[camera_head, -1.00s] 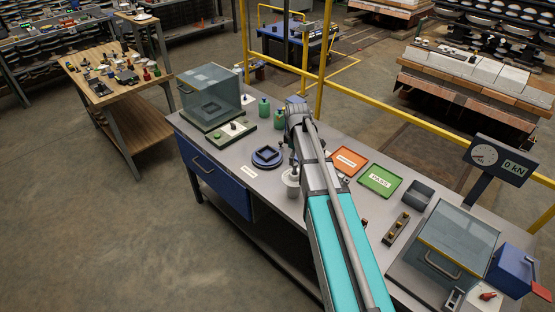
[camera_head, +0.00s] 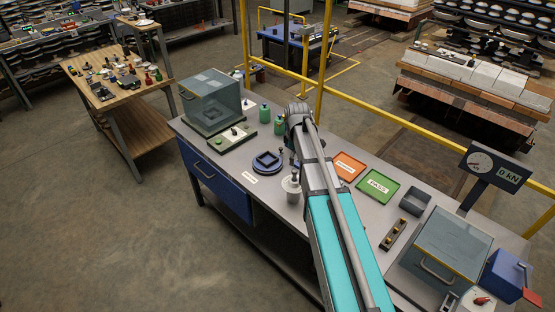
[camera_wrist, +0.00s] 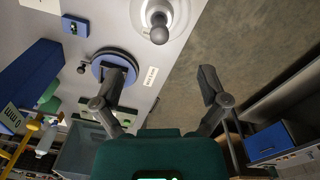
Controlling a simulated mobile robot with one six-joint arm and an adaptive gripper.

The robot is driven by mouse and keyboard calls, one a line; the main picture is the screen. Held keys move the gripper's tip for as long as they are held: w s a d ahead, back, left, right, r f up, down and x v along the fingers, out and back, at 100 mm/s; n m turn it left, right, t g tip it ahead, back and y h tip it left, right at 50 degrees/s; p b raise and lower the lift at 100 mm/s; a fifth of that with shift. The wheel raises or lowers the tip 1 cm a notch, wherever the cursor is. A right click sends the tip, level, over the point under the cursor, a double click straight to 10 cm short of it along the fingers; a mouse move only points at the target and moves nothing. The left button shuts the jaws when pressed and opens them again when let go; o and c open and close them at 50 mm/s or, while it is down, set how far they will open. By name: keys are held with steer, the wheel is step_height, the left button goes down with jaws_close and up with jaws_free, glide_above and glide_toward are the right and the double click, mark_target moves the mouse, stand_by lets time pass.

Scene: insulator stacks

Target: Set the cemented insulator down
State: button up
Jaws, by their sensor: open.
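A white insulator with a grey ball-ended pin (camera_head: 293,186) stands upright on the grey bench, near its front edge, partly beside my arm. In the wrist view the insulator (camera_wrist: 176,14) is at the top edge, cut off by the frame, beyond the fingertips. My gripper (camera_wrist: 163,80) is open, with wide-spread fingers and nothing between them. It does not touch the insulator. In the head view my arm hides most of the gripper. A round blue fixture with a square middle (camera_head: 267,161) lies left of the insulator; it also shows in the wrist view (camera_wrist: 117,65), partly behind one finger.
An orange tray (camera_head: 349,166) and a green PASS tray (camera_head: 379,186) lie right of my arm. A clear-sided box (camera_head: 210,100) stands at the bench's left end, another (camera_head: 448,250) at the right. Green bottles (camera_head: 265,113) and a yellow rail (camera_head: 410,122) are behind.

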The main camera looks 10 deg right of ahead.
stand_by(0.3)
steer(key=s+a+m, duration=0.3)
steer(key=s+m, duration=0.2)
steer(key=s, duration=0.5)
steer(key=s+a+m, duration=0.3)
steer(key=s+m, duration=0.3)
steer(key=s, duration=0.5)
steer(key=shift+a, duration=0.15)
